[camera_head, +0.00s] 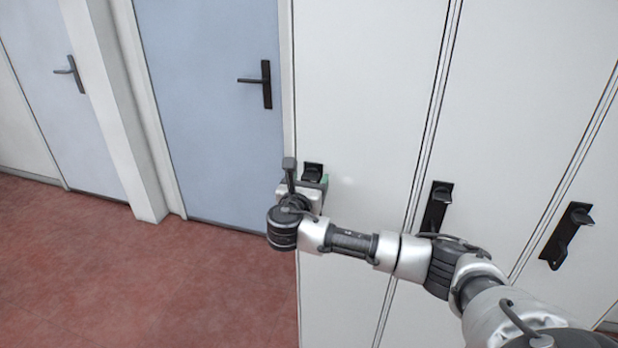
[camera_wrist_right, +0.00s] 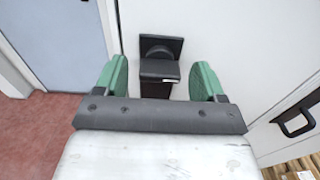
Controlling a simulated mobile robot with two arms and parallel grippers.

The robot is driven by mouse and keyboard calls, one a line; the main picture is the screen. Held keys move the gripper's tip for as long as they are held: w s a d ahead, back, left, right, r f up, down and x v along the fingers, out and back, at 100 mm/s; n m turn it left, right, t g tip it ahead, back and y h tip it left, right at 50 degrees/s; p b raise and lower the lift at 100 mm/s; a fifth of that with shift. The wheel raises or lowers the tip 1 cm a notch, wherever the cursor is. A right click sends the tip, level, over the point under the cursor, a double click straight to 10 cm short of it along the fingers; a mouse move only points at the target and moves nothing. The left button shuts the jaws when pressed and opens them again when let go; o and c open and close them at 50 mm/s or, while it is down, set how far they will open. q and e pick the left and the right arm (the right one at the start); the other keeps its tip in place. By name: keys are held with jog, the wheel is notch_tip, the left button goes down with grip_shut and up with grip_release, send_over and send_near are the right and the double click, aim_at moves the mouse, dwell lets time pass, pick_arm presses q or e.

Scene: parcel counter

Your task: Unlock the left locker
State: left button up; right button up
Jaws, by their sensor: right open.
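The left locker (camera_head: 360,90) is a tall pale door with a black latch (camera_head: 313,169) on its left side. In the right wrist view the latch (camera_wrist_right: 160,67) shows a square plate and a protruding knob. My right gripper (camera_head: 320,184) is at this latch; in the right wrist view its two green fingers (camera_wrist_right: 160,80) are apart, one on each side of the knob. I cannot tell whether they touch it. The lower part of the latch is hidden behind the gripper body. The locker door looks closed. My left gripper is not in view.
Two more lockers to the right carry black latches, a middle one (camera_head: 437,208) and a right one (camera_head: 569,234). A blue door (camera_head: 205,130) with a lever handle stands just left of the left locker. The red floor (camera_head: 130,270) is clear at lower left.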

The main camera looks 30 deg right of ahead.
jog(key=shift+w+d, duration=0.2)
jog(key=shift+d, duration=0.1)
jog(key=c, duration=0.9)
